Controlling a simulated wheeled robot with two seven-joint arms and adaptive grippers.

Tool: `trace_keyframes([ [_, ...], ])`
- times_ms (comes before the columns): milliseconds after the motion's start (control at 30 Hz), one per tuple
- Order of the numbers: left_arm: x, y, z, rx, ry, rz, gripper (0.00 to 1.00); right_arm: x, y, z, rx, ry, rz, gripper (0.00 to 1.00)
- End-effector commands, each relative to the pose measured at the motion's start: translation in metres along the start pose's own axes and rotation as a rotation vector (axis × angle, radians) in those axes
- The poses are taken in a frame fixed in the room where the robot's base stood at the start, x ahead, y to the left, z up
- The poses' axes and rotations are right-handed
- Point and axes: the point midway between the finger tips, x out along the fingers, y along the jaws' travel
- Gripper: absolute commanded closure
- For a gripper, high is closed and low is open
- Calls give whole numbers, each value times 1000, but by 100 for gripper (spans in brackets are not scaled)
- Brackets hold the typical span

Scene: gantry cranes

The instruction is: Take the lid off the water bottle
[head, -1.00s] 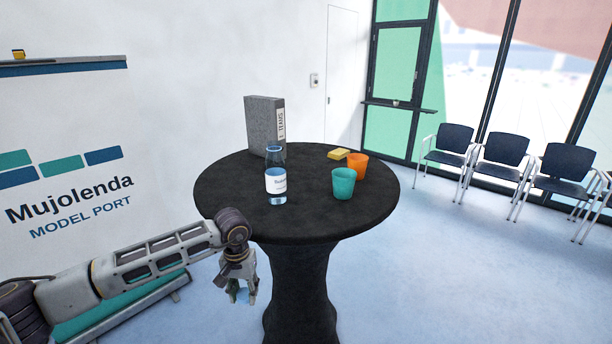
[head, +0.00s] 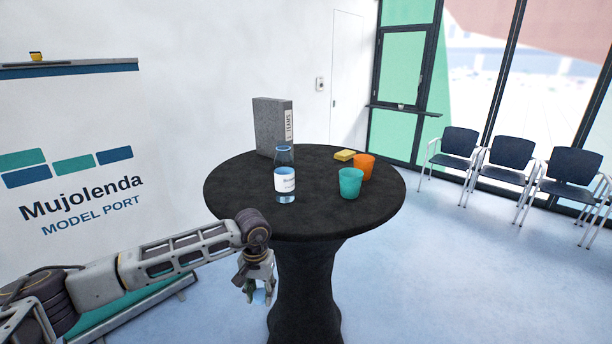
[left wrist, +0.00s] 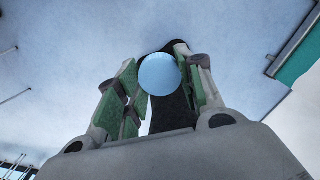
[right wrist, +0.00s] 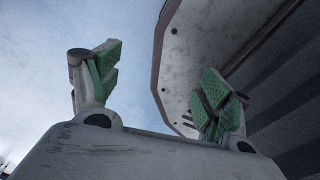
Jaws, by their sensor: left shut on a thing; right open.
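The water bottle (head: 285,181), clear blue with a white label, stands upright on the round black table (head: 330,213). No lid shows on its top. My left gripper (head: 259,292) is beside the table's near left edge, below the level of its top. It is shut on a light-blue round lid, seen in the left wrist view (left wrist: 159,74) between the green-padded fingers. My right gripper (right wrist: 160,80) shows only in its own wrist view, open, with nothing between its fingers.
Chairs (head: 510,160) line the windows at right. The table's front part is clear.

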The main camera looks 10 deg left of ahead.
Motion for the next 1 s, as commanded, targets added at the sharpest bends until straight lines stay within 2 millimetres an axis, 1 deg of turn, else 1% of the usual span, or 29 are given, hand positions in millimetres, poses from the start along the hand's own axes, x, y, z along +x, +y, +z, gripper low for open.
trace_keyframes([
  [333, 11, 0, 0, 0, 0, 0, 91, 11, 6, 0, -1, 2, 7, 21],
  [700, 38, 0, 0, 0, 0, 0, 91, 38, 21, -1, -4, 6, 23, 21],
  [1000, 54, 0, 0, 0, 0, 0, 91, 54, 32, -1, -7, 9, 35, 21],
])
